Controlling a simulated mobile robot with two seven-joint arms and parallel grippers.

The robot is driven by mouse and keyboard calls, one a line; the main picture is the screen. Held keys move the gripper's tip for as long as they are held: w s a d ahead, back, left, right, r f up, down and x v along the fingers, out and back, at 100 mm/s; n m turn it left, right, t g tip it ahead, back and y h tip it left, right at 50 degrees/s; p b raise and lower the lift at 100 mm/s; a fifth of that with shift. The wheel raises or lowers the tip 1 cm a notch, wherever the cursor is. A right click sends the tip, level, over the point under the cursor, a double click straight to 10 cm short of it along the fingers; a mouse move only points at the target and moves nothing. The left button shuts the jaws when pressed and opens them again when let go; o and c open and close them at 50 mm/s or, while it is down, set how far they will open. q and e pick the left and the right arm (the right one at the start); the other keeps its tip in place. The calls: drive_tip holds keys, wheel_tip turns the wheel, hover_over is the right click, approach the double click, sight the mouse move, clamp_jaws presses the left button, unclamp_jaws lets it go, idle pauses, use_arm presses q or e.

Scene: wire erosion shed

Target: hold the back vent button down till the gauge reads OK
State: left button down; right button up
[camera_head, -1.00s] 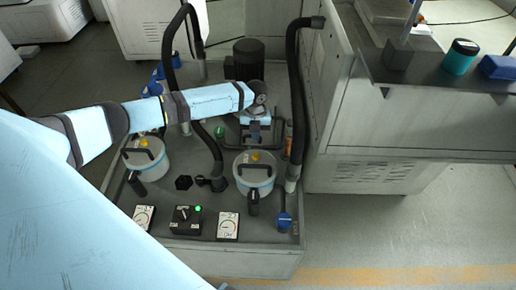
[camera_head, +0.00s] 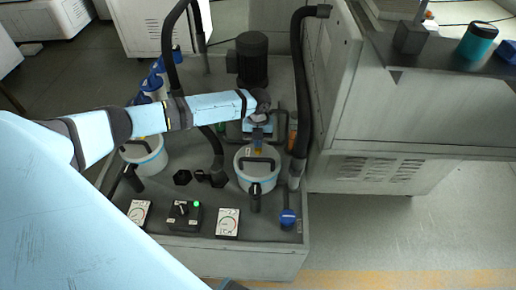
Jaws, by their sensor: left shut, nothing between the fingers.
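Two white canisters with blue bands and black handles stand on the grey machine deck. The right canister (camera_head: 257,178) is below my left gripper (camera_head: 257,147), which is shut and empty, pointing down at its lid. The fingertips cover the place of the yellow vent button there; I cannot tell whether they touch or press it. The left canister (camera_head: 146,161) is partly behind my left arm, its button hidden. A left gauge (camera_head: 139,213) and a right gauge (camera_head: 228,223) lie on the front of the deck; their needles are too small to read. My right gripper is out of view.
A black switch box (camera_head: 184,216) with a lit green lamp sits between the gauges. Black hoses (camera_head: 303,90) rise beside the canisters. A black motor (camera_head: 251,60) stands behind. A grey cabinet (camera_head: 400,125) flanks the right side.

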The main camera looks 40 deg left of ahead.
use_arm(q)
drive_tip(key=shift+f, duration=0.15)
drive_tip(key=shift+f, duration=0.1)
drive_tip(key=shift+f+b, duration=0.35)
drive_tip(key=shift+f, duration=0.3)
drive_tip(key=shift+r, duration=0.15)
drive_tip(key=shift+w+a+r, duration=0.25)
drive_tip(key=shift+w+a, duration=0.15)
drive_tip(key=shift+w, duration=0.25)
drive_tip(key=shift+w+a+r, duration=0.2)
drive_tip(key=shift+w+a, duration=0.2)
drive_tip(key=shift+w, duration=0.25)
wheel_tip(320, 180, up, 14)
drive_tip(key=w, duration=0.1)
drive_tip(key=shift+a, duration=0.35)
drive_tip(key=shift+f, duration=0.1)
